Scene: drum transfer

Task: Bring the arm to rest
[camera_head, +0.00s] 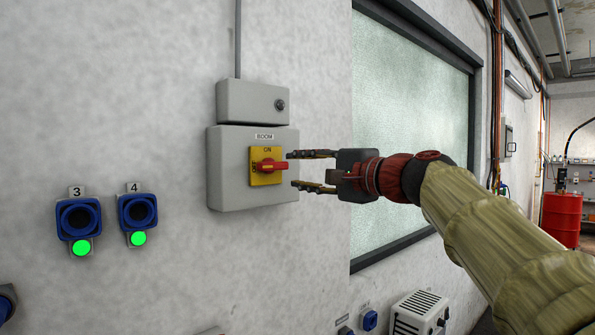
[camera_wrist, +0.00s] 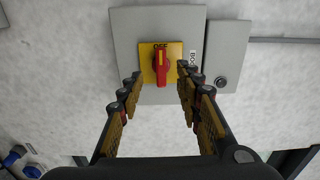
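My gripper (camera_head: 291,170) is open and empty in front of the grey BOOM switch box (camera_head: 228,180) on the wall. Its two fingers are spread one above the other in the head view. The red knob (camera_head: 269,166) on the yellow plate (camera_head: 262,181) lies horizontal there, in line with the OFF label. In the wrist view the fingertips (camera_wrist: 160,80) stand either side of the knob (camera_wrist: 160,70), with no contact visible. The exact gap between the tips and the box is hard to tell. My arm reaches in from the lower right.
A smaller grey box (camera_head: 250,102) sits above the switch box. Blue sockets 3 (camera_head: 66,232) and 4 (camera_head: 127,222), with green lights, are at left. A framed window (camera_head: 400,120) lies behind my gripper. A white vented unit (camera_head: 420,313) and a red drum (camera_head: 562,220) stand right.

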